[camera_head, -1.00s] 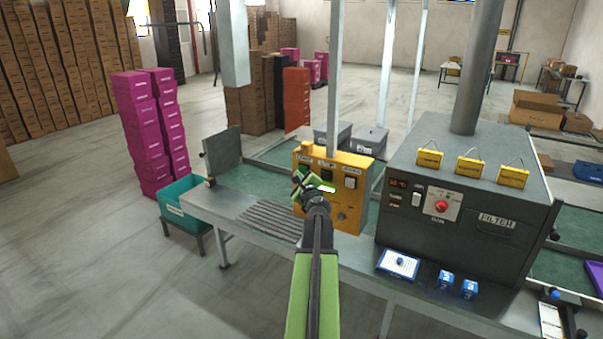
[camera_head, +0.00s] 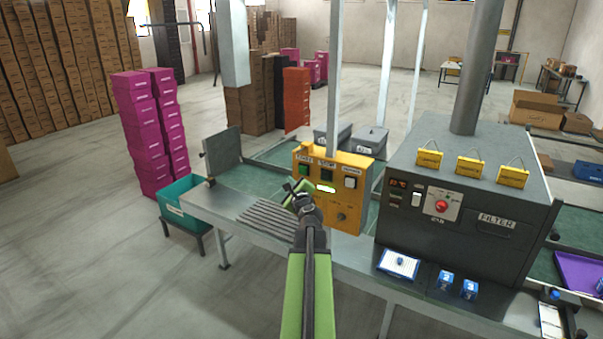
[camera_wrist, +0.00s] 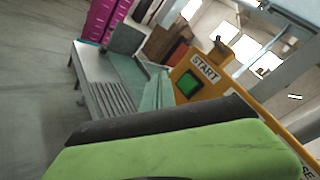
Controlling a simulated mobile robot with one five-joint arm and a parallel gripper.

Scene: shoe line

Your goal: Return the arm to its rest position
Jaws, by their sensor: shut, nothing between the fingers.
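My gripper (camera_head: 294,190) is at the end of my green and black arm, in the middle of the head view. It is shut and holds nothing. It stands in front of the yellow control box (camera_head: 343,210), over the near side of the line, and hides part of the box's left side. In the wrist view the green and black gripper body fills the lower part. The box's green START button (camera_wrist: 188,84) shows beyond it, apart from the gripper.
A dark filter machine (camera_head: 480,195) stands right of the control box. A grey metal table (camera_head: 240,217) with slats runs in front. A teal bin (camera_head: 184,197) and pink box stacks (camera_head: 145,135) stand left. The floor at left is clear.

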